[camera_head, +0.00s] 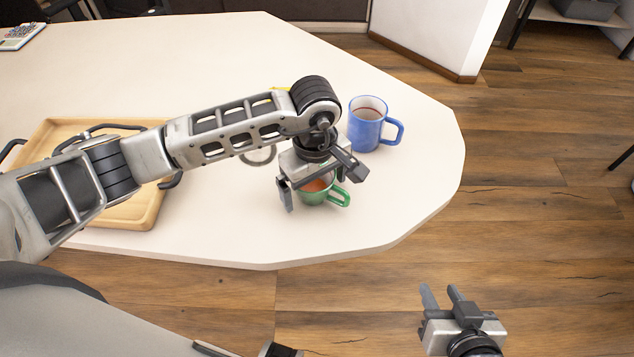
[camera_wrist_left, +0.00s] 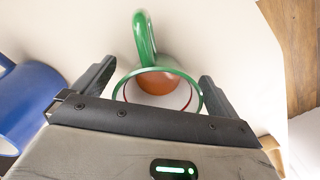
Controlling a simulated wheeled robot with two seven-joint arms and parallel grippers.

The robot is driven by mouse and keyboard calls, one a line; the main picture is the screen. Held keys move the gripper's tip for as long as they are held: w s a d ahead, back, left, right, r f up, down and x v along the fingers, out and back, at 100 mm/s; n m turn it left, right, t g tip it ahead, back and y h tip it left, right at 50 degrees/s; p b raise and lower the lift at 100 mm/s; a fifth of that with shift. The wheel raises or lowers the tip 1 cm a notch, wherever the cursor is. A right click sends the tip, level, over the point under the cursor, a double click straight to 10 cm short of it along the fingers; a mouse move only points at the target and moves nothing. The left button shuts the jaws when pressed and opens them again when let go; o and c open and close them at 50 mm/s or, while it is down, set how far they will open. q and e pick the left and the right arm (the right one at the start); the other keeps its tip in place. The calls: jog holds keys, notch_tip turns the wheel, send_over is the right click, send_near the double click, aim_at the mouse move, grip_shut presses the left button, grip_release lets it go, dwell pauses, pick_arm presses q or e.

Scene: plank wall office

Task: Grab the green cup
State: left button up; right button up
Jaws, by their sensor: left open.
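The green cup (camera_head: 322,190) stands upright on the table near its front right edge, with its handle pointing right. It holds something reddish-orange. My left gripper (camera_head: 316,190) is directly above the cup, its fingers open on either side of it, and partly hides it. In the left wrist view, the cup's rim and green handle (camera_wrist_left: 145,38) show between the two spread fingers (camera_wrist_left: 155,85). I cannot tell whether the fingers touch the cup. My right gripper (camera_head: 441,297) is away from the table, over the floor, with its two fingers apart and nothing between them.
A blue mug (camera_head: 364,130) with dark liquid stands just behind the green cup and shows at left in the left wrist view (camera_wrist_left: 30,105). A wooden tray (camera_head: 150,208) with dark handles sits at left under my left arm. The front right tabletop (camera_head: 400,205) is clear.

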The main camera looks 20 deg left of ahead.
pick_arm(q)
jog(key=c, duration=1.1)
jog(key=shift+r, duration=0.15)
